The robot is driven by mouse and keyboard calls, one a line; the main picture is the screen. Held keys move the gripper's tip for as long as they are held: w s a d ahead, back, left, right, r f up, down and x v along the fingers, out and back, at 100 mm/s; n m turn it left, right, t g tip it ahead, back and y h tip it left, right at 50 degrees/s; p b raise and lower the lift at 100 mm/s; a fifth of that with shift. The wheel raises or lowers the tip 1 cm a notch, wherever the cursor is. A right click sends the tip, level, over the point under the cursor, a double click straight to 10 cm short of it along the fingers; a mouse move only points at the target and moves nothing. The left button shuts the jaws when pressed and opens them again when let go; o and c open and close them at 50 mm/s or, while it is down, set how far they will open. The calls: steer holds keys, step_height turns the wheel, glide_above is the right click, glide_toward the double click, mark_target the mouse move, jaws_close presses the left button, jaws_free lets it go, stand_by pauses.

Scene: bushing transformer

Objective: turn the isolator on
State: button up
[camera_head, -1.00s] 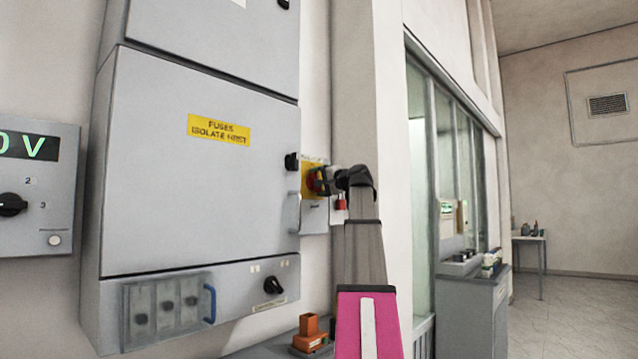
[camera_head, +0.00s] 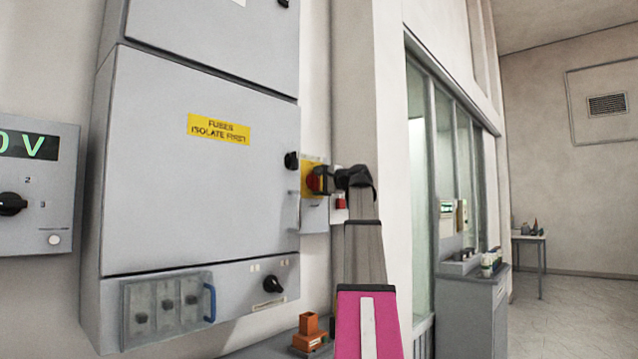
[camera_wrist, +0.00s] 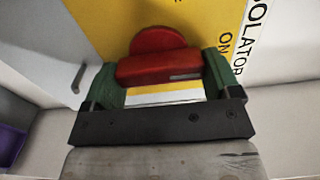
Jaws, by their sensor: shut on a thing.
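The isolator is a grey box with a yellow plate (camera_wrist: 205,30) and a red rotary handle (camera_wrist: 158,62). In the wrist view the plate bears "ISOLATOR" and "ON" lettering at its right. The handle's grip bar lies crosswise between the green fingers of my gripper (camera_wrist: 160,80), which are shut on it. In the head view the yellow plate (camera_head: 307,170) is to the right of the large cabinet, and my gripper (camera_head: 318,181) meets the red handle from the right. The gripper partly hides the handle there.
A large grey cabinet (camera_head: 190,200) with a "FUSES ISOLATE FIRST" label stands left of the isolator. A small red item (camera_head: 341,203) hangs just below my gripper. An orange object (camera_head: 309,325) stands on the ledge below. A glazed partition is at the right.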

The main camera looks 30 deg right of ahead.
steer(key=o, duration=0.8)
steer(key=shift+s, duration=0.1)
steer(key=v, duration=1)
steer(key=shift+s+d, duration=0.15)
steer(key=shift+s, duration=0.15)
